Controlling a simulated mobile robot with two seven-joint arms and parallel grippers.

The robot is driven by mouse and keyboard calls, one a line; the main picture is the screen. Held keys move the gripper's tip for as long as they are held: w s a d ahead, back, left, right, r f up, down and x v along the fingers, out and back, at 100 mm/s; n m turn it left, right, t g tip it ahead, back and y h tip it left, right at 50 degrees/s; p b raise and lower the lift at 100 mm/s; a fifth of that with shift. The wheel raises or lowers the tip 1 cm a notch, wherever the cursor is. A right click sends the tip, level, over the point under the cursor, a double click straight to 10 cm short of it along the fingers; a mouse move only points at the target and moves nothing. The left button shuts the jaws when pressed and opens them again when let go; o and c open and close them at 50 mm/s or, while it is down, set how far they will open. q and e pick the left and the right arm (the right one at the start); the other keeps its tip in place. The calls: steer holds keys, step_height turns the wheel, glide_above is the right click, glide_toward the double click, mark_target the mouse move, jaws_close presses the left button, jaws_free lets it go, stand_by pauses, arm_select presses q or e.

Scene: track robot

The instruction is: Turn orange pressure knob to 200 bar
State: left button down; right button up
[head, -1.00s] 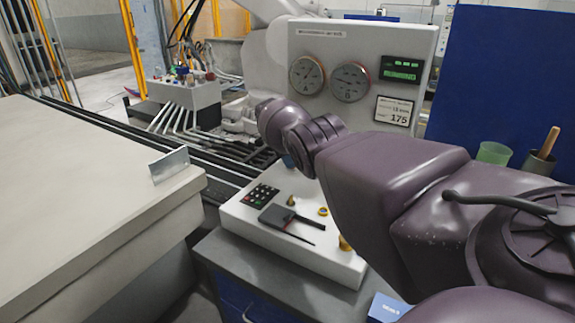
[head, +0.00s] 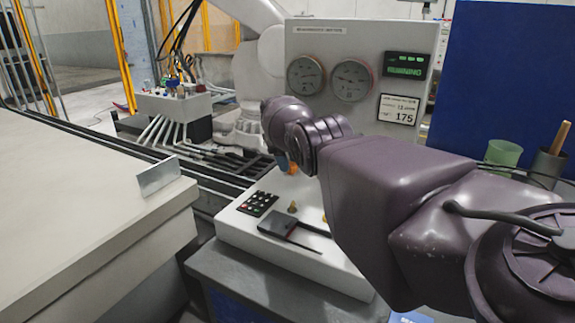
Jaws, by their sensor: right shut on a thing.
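The orange pressure knob (head: 291,168) shows as a small orange patch at the back of the white control box (head: 240,228), just below my purple right wrist. My right gripper (head: 284,158) is shut on it; the wrist hides most of the fingers and much of the knob. Two round gauges, the left one (head: 306,75) and the right one (head: 351,80), sit on the upright grey panel (head: 330,45); their readings are too small to tell. A green display (head: 405,65) reads RUNNING, and a white label (head: 398,109) shows 175. My left gripper is not in view.
A black keypad (head: 258,204), a dark flat device (head: 276,222) and a small brass knob (head: 293,207) are on the box's top. A pale table (head: 80,210) with a metal plate (head: 158,176) stands left. A green cup (head: 503,152) stands right, by a blue screen (head: 500,80).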

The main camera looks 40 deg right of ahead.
steer(key=shift+m, duration=0.4)
steer(key=o, duration=0.9)
